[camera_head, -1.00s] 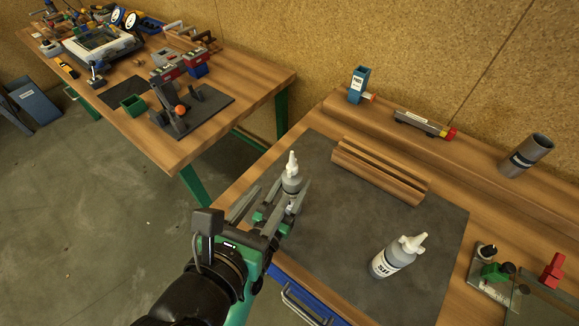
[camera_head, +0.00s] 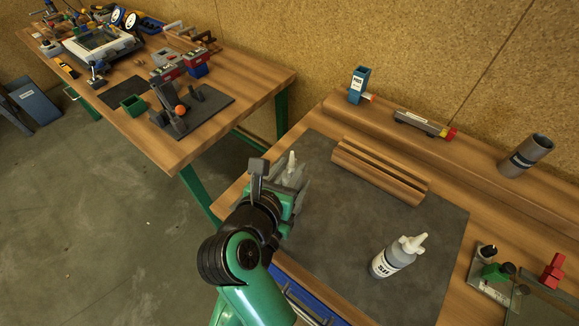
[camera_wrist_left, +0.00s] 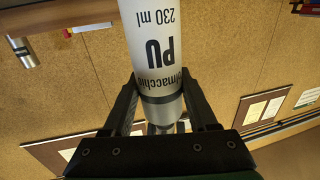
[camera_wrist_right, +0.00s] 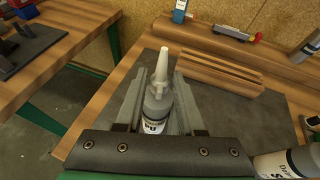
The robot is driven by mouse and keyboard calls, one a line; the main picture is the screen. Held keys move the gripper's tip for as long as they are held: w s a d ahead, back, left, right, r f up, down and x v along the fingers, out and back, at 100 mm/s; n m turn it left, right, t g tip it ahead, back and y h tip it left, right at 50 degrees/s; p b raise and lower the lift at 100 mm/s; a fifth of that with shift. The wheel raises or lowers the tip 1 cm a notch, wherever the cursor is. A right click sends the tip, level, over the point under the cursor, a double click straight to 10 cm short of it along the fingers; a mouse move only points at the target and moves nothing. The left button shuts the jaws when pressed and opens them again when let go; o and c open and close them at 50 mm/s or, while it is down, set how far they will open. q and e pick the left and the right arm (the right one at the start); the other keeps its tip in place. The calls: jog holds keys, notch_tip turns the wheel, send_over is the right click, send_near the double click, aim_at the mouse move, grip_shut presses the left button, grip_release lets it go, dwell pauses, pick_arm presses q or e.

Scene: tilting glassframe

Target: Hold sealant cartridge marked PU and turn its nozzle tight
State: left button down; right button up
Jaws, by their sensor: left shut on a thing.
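The sealant cartridge marked PU (camera_wrist_left: 160,40) is a pale cylinder with a dark band. My left gripper (camera_wrist_left: 159,85) is shut on it in the left wrist view. The label reads upside down there, and both cartridge ends are cut off or hidden. The fingers look spread beside the bottle; contact is not clear. The nozzle also shows in the head view (camera_head: 291,160).
Wooden strips (camera_head: 378,172) lie behind. A grey cylinder (camera_head: 527,152), a blue holder (camera_head: 358,84) and clamps (camera_head: 492,268) sit around the mat. A second bench (camera_head: 255,88) is at left.

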grip_shut()
jog(key=shift+w+a+m+g+h, duration=0.15)
jog(key=shift+m+g+h, duration=0.4)
jog(key=shift+m+h, duration=0.45)
jog(key=shift+a+m+g+h, duration=0.1)
jog(key=shift+m+g+h, duration=0.45)
jog(key=shift+m+h, duration=0.4)
jog(key=shift+o, duration=1.4)
grip_release()
jog(key=v, duration=1.2)
